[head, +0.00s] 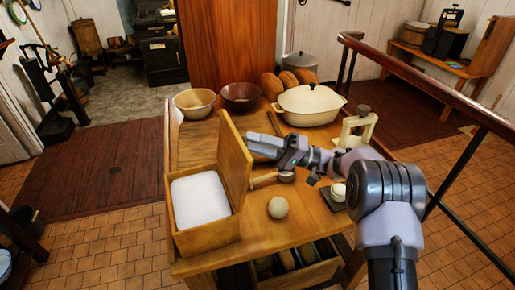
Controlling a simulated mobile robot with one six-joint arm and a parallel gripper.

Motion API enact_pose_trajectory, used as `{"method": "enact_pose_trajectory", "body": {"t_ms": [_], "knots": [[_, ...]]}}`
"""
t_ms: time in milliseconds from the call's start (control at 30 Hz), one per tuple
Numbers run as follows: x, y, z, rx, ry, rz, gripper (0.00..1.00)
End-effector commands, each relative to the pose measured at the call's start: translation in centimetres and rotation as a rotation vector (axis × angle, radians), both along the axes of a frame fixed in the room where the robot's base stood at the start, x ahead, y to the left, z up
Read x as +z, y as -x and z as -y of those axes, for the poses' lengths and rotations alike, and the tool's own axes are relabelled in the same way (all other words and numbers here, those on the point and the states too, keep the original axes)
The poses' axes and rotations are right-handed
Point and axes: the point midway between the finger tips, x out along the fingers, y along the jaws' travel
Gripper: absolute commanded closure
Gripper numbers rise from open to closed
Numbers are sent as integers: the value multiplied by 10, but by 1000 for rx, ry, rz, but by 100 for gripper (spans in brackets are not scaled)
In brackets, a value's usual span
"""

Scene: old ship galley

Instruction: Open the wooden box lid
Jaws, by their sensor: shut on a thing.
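The wooden box (209,232) stands at the front left of the wooden table, and white material fills its inside. Its lid (235,165) is raised to about upright along the box's right side, so the top of the box is uncovered. My gripper (256,143) reaches in from the right and is at the lid's right face, near its far edge. It is shut on the lid. The exact contact of the fingertips is too small to see.
Right of the box lie a round pale ball (278,207) and a wooden-handled tool (263,180). Behind are two bowls (195,101) (240,96), a cream lidded pot (309,105) and bread loaves (271,85). A wooden railing (420,82) runs along the right.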

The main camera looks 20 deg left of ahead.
Motion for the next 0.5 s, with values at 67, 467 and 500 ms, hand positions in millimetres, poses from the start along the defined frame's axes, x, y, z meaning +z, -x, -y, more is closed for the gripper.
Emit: {"method": "enact_pose_trajectory", "body": {"t_ms": [67, 467, 500], "knots": [[1, -1, 0, -1, -5, -2, 100], [1, -1, 0, -2, -3, -2, 50], [1, -1, 0, -1, -3, -1, 50]]}}
